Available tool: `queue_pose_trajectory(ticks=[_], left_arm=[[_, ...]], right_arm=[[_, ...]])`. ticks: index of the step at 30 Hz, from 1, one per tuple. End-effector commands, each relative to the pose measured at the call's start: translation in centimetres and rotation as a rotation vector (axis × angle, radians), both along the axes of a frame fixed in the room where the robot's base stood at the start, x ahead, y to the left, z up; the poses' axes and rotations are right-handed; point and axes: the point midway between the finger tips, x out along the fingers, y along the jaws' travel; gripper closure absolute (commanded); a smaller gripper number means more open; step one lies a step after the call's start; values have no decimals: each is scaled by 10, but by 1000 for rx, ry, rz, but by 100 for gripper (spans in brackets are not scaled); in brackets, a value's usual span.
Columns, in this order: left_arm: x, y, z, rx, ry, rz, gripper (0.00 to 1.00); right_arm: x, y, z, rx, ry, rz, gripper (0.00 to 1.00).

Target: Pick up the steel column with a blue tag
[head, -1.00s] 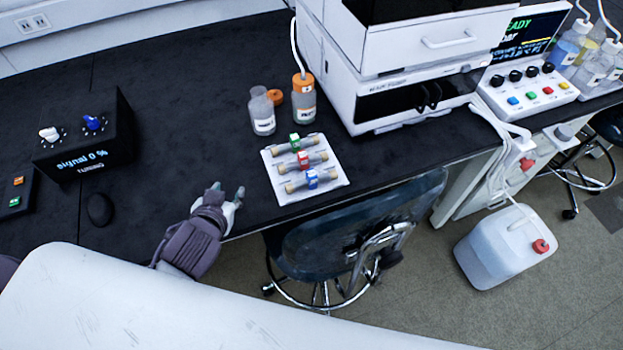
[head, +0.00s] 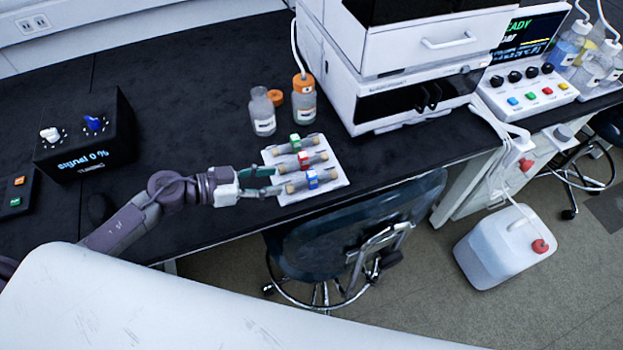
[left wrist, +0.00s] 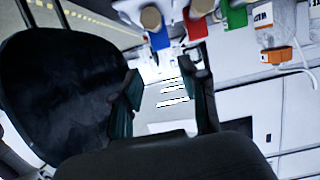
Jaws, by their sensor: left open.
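The steel column with a blue tag (head: 312,179) lies nearest the bench's front edge on a white tray (head: 290,200). Its blue tag also shows at the top of the left wrist view (left wrist: 158,38). Beyond it lie columns with a red tag (head: 303,160) and a green tag (head: 295,141). My left gripper (head: 275,181) is open, its fingers pointing right at the tray's left side, close to the blue-tagged column's left end. In the left wrist view its fingers (left wrist: 160,85) show nothing held between them. My right gripper is out of view.
Two bottles (head: 262,112) (head: 304,100) stand behind the tray, with an orange cap (head: 275,97) nearby. A white instrument (head: 390,60) stands at the back right. A chair (head: 350,230) is below the bench's front edge.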

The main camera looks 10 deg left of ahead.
Motion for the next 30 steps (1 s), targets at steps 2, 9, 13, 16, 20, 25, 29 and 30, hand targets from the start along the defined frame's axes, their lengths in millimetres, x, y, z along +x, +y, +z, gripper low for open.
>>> queue_pose_trajectory(ticks=[2, 9, 13, 16, 20, 25, 29, 30], left_arm=[[11, -15, -3, -6, -4, 2, 56], [29, -42, -14, -4, -2, 2, 56], [33, -48, -17, -4, -3, 2, 56], [41, -57, -20, -5, -5, 3, 56], [53, -72, -27, -6, -3, 1, 56], [61, -84, -32, -3, -3, 2, 56], [61, -85, -33, -1, -3, 3, 56], [61, -85, -33, -1, -3, 3, 56]], right_arm=[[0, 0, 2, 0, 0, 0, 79], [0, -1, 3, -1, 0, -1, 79], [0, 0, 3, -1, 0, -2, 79], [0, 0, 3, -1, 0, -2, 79], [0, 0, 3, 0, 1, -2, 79], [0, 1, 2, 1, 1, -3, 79], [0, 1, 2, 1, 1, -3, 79], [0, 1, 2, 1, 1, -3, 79]])
